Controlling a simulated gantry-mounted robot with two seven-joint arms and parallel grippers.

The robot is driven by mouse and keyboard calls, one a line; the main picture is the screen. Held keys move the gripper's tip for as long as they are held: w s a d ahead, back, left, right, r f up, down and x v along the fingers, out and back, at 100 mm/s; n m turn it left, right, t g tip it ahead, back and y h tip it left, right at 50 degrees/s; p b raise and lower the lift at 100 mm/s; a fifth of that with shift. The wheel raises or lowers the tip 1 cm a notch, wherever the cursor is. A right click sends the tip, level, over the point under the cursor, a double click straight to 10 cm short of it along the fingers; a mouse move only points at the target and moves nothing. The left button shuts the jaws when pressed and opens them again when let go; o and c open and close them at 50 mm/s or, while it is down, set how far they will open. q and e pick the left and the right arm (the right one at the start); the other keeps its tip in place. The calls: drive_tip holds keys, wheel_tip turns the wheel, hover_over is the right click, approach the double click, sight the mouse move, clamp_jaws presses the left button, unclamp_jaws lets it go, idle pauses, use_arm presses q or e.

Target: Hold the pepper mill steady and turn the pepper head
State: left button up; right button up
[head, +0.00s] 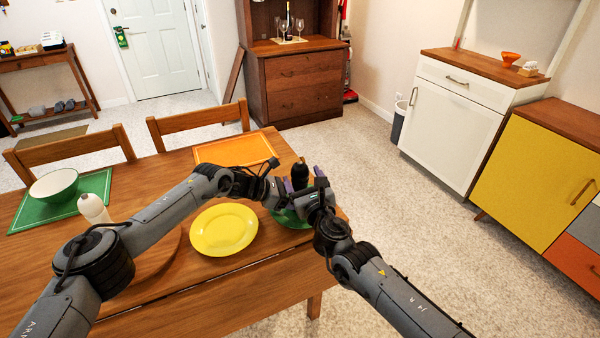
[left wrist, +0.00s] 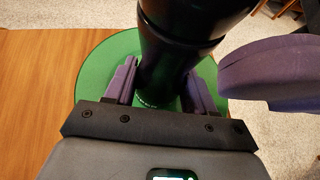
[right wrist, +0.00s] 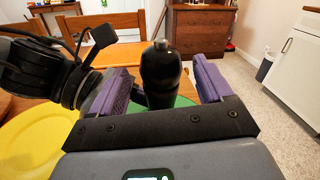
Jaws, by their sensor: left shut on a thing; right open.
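The black pepper mill (head: 299,176) stands upright near the right end of the table, on a round green mat (left wrist: 92,72). In the left wrist view the mill's lower body (left wrist: 166,75) is between the purple fingers of my left gripper (left wrist: 165,85), which is shut on it. In the right wrist view the mill's head and body (right wrist: 162,75) show between the spread fingers of my right gripper (right wrist: 165,85). My right gripper is open, with a gap on each side of the mill. A purple finger of it shows beside the mill in the left wrist view.
A yellow plate (head: 224,229) lies left of the mill, and an orange placemat (head: 235,150) lies behind it. A white bottle (head: 94,208) and a bowl (head: 54,184) on a green placemat (head: 92,187) are at the left. Wooden chairs (head: 198,122) stand behind the table.

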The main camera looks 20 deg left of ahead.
sight(300, 177)
drive_tip(key=shift+x, duration=1.55)
drive_tip(key=c, duration=1)
drive_tip(key=shift+m+t+h, duration=1.1)
drive_tip(key=shift+m+h, duration=0.4)
drive_tip(key=shift+h, duration=0.5)
drive_tip(key=o, duration=1)
drive_tip(key=shift+s, duration=0.1)
